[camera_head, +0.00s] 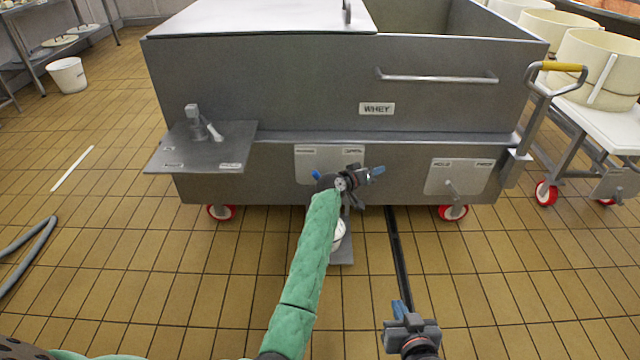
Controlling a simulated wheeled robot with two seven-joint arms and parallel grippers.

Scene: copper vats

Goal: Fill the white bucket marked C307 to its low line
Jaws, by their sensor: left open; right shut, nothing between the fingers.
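My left gripper (356,180) is open in front of the vat's middle label plate (318,158). It covers whatever fitting is there, so I cannot tell if it touches one. My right gripper (402,312) is shut and empty, low at the bottom of the view, away from the vat. Another white bucket (68,75) stands at the far left; no mark is readable.
The wheeled vat (260,80) is labelled WHEY (377,108). A side shelf (203,150) carries a small metal fitting. A right-hand plate (459,177) has a lever. A trolley (600,110) holds cream tubs.

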